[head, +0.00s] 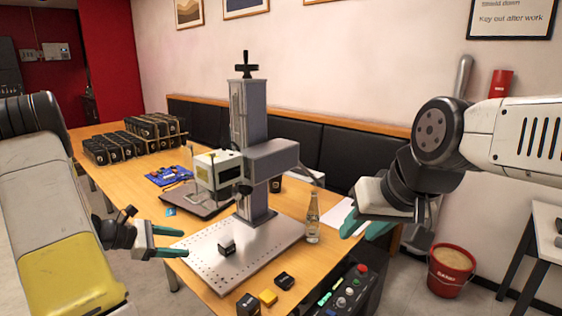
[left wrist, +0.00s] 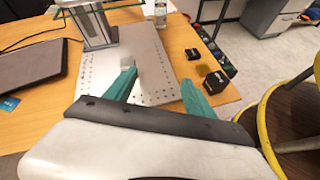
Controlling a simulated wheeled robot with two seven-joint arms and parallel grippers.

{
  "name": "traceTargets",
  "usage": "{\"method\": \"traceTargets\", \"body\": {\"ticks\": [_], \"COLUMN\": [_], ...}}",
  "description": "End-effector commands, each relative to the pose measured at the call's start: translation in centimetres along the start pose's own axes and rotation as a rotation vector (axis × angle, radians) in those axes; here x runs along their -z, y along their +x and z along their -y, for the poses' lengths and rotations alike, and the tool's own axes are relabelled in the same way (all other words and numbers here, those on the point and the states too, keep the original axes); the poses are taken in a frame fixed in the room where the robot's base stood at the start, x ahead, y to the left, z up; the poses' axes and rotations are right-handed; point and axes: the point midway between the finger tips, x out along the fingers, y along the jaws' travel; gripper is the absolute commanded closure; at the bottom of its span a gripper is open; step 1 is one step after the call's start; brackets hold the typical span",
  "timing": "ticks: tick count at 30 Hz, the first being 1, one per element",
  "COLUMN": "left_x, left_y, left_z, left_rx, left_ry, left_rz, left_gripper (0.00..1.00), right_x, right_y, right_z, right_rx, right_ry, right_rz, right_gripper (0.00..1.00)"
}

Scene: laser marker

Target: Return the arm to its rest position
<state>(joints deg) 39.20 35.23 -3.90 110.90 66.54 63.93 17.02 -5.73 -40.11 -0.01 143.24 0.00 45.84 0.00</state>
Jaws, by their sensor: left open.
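My left gripper (head: 182,242) is open and empty, with its two teal fingers apart at the left front of the table, beside the marker's perforated base plate (head: 200,256). In the left wrist view, my left gripper (left wrist: 160,90) shows spread fingers with the plate (left wrist: 150,45) and tabletop beyond them. My right gripper (head: 365,228) hangs at the right beyond the table edge; its teal fingers look apart, with nothing seen between them. The laser marker (head: 250,150) stands upright on the plate.
A bottle (head: 313,220) stands right of the plate. A laptop (head: 197,200) and rows of black boxes (head: 130,140) lie farther back.

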Motion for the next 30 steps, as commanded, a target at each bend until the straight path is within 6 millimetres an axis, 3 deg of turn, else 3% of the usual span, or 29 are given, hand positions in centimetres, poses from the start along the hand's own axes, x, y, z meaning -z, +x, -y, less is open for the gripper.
{"method": "traceTargets", "body": {"ticks": [5,9,15,24,30], "left_x": [-6.7,-12.9,-19.4,-24.3,-25.4], "left_y": [0.1,-0.5,-2.6,-7.2,-9.7], "left_z": [2.5,6.4,12.5,19.9,22.2], "left_rx": [0.123,0.251,0.406,0.536,0.552], "left_ry": [0.241,0.528,0.971,1.643,1.962], "left_rz": [-0.056,-0.124,-0.230,-0.406,-0.509], "left_gripper": [0.37,0.37,0.37,0.37,0.37], "right_x": [0.0,0.0,0.0,0.0,0.0], "right_y": [0.0,0.0,0.0,0.0,0.0], "right_z": [0.0,0.0,0.0,0.0,0.0], "right_rx": [0.000,0.000,0.000,0.000,0.000], "right_ry": [0.000,0.000,0.000,0.000,0.000], "right_rz": [0.000,0.000,0.000,0.000,0.000], "right_gripper": [0.64,0.64,0.64,0.64,0.64]}}
